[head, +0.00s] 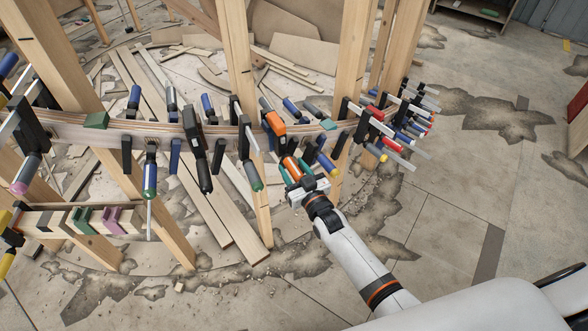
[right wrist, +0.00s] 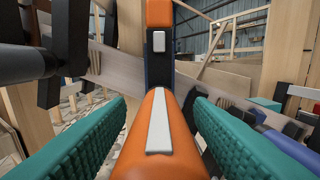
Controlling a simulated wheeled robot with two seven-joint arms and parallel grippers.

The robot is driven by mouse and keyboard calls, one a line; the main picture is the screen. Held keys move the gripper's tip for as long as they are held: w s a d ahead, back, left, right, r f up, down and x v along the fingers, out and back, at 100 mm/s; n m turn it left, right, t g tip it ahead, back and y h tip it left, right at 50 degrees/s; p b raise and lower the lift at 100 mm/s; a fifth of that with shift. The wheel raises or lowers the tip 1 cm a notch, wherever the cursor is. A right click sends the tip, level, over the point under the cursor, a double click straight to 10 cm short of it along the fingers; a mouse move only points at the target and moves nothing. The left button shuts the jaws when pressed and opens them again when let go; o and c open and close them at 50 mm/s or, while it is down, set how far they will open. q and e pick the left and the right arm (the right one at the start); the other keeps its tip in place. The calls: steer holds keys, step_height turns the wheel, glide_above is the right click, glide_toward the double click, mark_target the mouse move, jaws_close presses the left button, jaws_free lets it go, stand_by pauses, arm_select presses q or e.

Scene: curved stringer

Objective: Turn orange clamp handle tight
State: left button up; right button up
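The orange clamp (head: 275,123) sits on the curved wooden stringer (head: 70,128). Its orange handle (head: 291,167) hangs below, pointing toward my right gripper. My right gripper (head: 302,184) is at the handle's lower end. In the right wrist view, the orange handle (right wrist: 160,140), with a pale stripe, lies between the two teal fingers (right wrist: 160,115). Narrow gaps show between the handle and both fingers, so the gripper is open around it. The clamp's dark bar and orange upper part (right wrist: 159,14) rise beyond the handle. My left gripper is not in view.
Several other clamps with blue, black and green handles crowd the stringer on both sides, including a grey-handled one (head: 252,176). Wooden posts (head: 238,60) stand behind and below. Loose planks (head: 225,215) lie on the stained floor. The floor at right is open.

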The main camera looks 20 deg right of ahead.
steer(key=s+d+b, duration=0.1)
steer(key=s+d, duration=0.1)
steer(key=s, duration=1)
steer(key=s, duration=0.1)
steer(key=s+p, duration=0.1)
steer(key=shift+s+d, duration=0.3)
steer(key=shift+s, duration=0.1)
stand_by(0.4)
